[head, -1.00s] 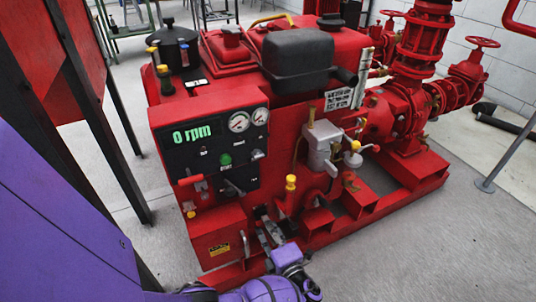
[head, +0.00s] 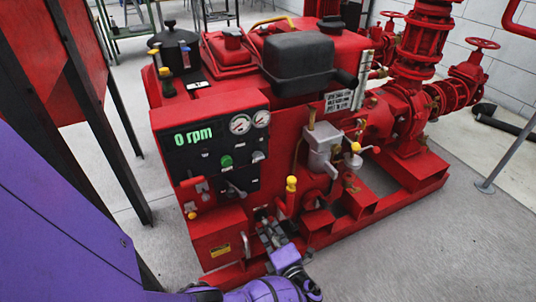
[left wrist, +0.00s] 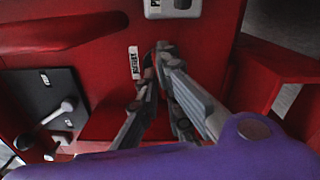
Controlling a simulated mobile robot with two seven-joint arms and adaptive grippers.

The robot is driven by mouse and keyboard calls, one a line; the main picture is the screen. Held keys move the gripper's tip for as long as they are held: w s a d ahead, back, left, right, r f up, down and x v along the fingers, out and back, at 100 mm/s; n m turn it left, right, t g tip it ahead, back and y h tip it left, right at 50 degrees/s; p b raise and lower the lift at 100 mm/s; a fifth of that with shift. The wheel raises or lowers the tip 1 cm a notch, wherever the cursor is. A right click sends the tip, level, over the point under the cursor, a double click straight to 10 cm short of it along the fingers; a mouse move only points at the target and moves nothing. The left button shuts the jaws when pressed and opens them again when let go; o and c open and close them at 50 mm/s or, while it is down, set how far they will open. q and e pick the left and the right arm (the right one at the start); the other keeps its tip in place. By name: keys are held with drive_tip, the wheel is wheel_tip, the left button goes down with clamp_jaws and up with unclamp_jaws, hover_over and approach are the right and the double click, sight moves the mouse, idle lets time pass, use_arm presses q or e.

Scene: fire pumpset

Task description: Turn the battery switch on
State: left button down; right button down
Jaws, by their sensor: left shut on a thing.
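The red fire pumpset (head: 222,228) stands ahead with a black control panel (head: 205,140) reading 0 rpm. My left gripper (head: 264,222) is low at the front of the pumpset, beside the red lower box. In the left wrist view, my left gripper (left wrist: 154,62) has its fingertips closed together against the red face, just right of a white label (left wrist: 133,62) that appears to read BATTERY. It is shut on the battery switch, which the fingertips mostly hide; its setting cannot be told. My right gripper is not in view.
In the left wrist view, a black plate with a grey lever (left wrist: 62,112) is at left, and a grey fitting (left wrist: 172,8) is above. Bare floor (head: 410,250) lies at right.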

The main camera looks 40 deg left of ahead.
use_arm(q)
drive_tip(key=shift+n, duration=7.8)
drive_tip(key=c, duration=1.9)
unclamp_jaws()
drive_tip(key=shift+c, duration=0.2)
drive_tip(key=v, duration=1.2)
